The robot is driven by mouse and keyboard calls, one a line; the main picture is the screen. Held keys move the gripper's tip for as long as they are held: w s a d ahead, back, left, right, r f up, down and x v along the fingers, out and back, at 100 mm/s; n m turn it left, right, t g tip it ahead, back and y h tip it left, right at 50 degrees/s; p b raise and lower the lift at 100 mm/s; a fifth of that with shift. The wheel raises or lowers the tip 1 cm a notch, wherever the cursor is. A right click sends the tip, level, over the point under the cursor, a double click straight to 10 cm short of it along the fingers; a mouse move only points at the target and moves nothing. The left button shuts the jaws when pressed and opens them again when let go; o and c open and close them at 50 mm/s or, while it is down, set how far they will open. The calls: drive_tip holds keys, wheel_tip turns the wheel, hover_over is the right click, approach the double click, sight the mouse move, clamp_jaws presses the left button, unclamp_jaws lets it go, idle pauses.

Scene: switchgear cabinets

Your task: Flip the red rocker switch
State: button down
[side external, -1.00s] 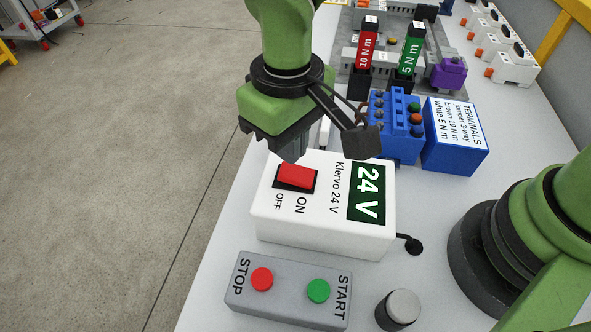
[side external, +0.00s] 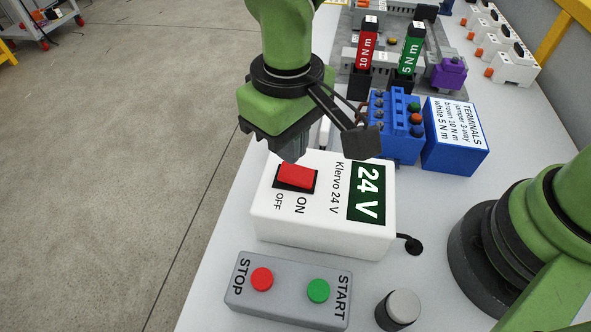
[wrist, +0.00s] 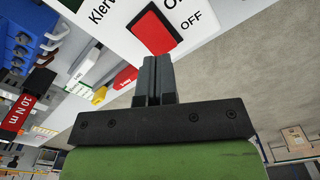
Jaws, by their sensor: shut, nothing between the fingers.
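The red rocker switch (side external: 297,176) sits in a black frame on top of the white Klervo 24 V box (side external: 325,230), beside the ON and OFF labels. In the wrist view the red rocker (wrist: 156,32) lies just beyond my fingertips. My gripper (side external: 291,158) is shut and empty, pointing down at the back edge of the switch. In the wrist view its two fingers (wrist: 153,60) are together, with their tips at the edge of the switch frame. I cannot tell whether they touch the rocker.
A grey box (side external: 290,288) with red STOP and green START buttons stands in front. A grey-topped black knob (side external: 402,306) is to its right. Blue terminals (side external: 397,128) and a blue TERMINALS box (side external: 456,138) stand behind. A black cable leaves the white box's right side.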

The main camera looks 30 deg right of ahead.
sight(290, 171)
drive_tip(key=shift+f, duration=1.7)
idle(0.6)
drive_tip(key=shift+r, duration=3.55)
drive_tip(key=shift+r, duration=0.1)
drive_tip(key=s+d+r+m+t+y, duration=0.2)
drive_tip(key=s+d+r+m+t, duration=0.25)
drive_tip(key=d+r, duration=0.9)
drive_tip(key=s+d+m+t, duration=0.2)
drive_tip(key=s+d, duration=0.3)
drive_tip(key=s, duration=0.2)
drive_tip(key=shift+s+r+t, duration=0.3)
drive_tip(key=shift+r+t, duration=0.05)
